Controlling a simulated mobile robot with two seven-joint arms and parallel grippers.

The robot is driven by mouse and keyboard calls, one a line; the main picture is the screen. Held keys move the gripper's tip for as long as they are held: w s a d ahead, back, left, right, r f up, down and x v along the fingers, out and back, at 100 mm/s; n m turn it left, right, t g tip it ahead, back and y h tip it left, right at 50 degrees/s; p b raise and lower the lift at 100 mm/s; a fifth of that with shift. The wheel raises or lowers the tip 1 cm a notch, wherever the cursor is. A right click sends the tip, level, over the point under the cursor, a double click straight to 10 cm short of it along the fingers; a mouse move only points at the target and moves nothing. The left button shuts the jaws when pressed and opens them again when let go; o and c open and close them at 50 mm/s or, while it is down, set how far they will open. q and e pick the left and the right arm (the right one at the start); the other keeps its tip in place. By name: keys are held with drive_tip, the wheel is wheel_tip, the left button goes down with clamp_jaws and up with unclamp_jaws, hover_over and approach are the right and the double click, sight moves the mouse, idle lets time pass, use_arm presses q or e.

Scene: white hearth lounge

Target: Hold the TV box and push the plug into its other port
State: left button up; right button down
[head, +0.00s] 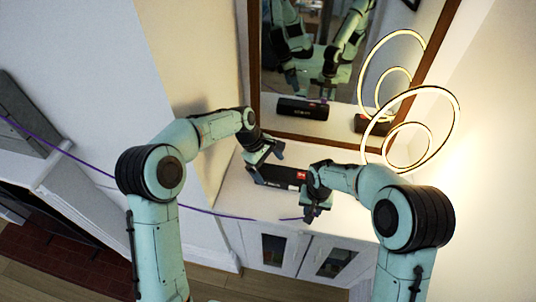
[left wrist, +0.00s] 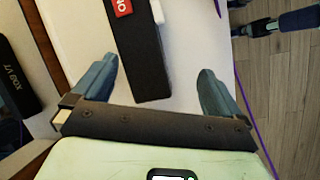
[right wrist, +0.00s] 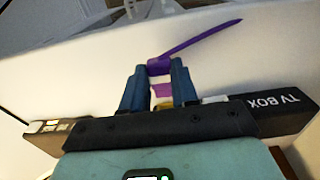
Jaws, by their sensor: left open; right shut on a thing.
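The TV box (head: 280,176), long, black and with a red label, lies on the white cabinet top. My left gripper (head: 265,157) is open at the box's left end. In the left wrist view the box (left wrist: 147,60) shows between the spread fingers (left wrist: 155,75), touching neither. My right gripper (head: 314,208) is shut on the purple plug (right wrist: 159,67), in front of the box's right part. In the right wrist view the box (right wrist: 285,106) stretches behind the gripper's body. Light port-like patches (right wrist: 52,126) show at one end. Whether the plug touches a port is hidden.
The purple cable (head: 170,204) runs from the far left across to my right gripper. A ring lamp (head: 408,125) stands right of the box. A framed mirror (head: 325,70) behind reflects the arms and box. The cabinet top's front right (head: 350,215) is clear.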

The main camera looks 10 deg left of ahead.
sight(278, 172)
use_arm(q)
drive_tip(key=w+n, duration=0.2)
drive_tip(key=n, duration=0.1)
drive_tip(key=w+a+n, duration=0.1)
drive_tip(key=shift+w+r, duration=0.15)
drive_tip(key=shift+r, duration=0.1)
drive_tip(key=shift+w+n, duration=0.1)
drive_tip(key=shift+n, duration=0.4)
drive_tip(key=shift+d+f, duration=0.1)
drive_tip(key=shift+f, duration=0.05)
drive_tip(key=x, duration=1.1)
drive_tip(key=shift+d+f, duration=0.2)
drive_tip(key=shift+d, duration=0.05)
drive_tip(key=c, duration=1.4)
drive_tip(key=shift+o, duration=0.2)
